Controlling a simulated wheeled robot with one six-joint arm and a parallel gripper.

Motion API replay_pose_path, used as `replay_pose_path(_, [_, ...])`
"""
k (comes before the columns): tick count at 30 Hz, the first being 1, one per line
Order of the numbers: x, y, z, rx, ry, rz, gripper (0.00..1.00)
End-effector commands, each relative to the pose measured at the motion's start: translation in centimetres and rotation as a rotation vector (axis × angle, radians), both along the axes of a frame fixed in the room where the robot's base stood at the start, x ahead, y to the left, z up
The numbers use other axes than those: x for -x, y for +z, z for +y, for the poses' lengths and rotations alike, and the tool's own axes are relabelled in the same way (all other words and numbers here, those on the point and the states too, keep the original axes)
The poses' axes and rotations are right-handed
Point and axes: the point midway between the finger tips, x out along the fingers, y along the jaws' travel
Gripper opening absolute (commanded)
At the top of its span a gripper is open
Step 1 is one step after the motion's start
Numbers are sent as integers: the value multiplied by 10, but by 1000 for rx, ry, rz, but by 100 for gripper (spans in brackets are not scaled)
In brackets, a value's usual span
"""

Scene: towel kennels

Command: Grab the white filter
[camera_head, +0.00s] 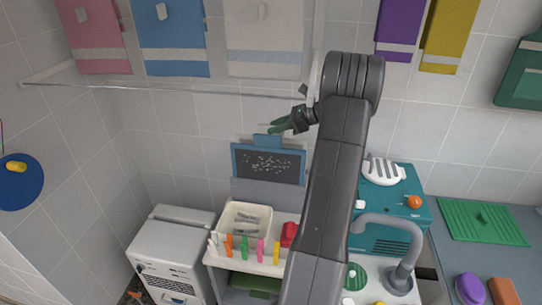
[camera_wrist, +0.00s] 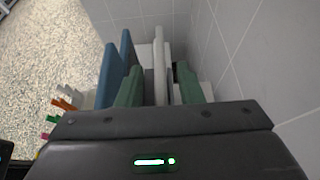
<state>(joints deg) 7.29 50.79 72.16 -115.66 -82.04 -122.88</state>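My gripper (camera_wrist: 160,88) shows its two green fingers apart, with a gap between them. In the wrist view a white upright panel (camera_wrist: 158,52), seen nearly edge-on and likely the white filter, stands in line with this gap. I cannot tell whether it reaches between the fingertips or lies beyond them. In the head view my gripper (camera_head: 281,125) is at the wall, just above a blue-framed filter (camera_head: 268,141) with a dark, speckled screen.
A blue panel (camera_wrist: 111,72) stands left of the fingers in the wrist view. Below are a cream bin (camera_head: 245,219), several coloured clips on a white cart, and a grey machine (camera_head: 175,250). A teal box (camera_head: 390,215) and grey tap (camera_head: 408,268) stand right. Towels hang above a rail (camera_head: 200,90).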

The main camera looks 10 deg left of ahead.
Motion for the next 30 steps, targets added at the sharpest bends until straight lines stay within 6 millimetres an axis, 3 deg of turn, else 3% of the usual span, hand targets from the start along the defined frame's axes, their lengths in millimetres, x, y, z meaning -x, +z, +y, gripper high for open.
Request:
replay_pose_path(1, [0,0,0,0,0,0,23])
replay_pose_path(5, [0,0,0,0,0,0,0])
replay_pose_path(19, [0,6,-7,-1,-1,-2,0])
replay_pose_path(23, [-1,20,-26,0,-3,-4,0])
replay_pose_path(30, [-1,48,-82,0,-4,-4,0])
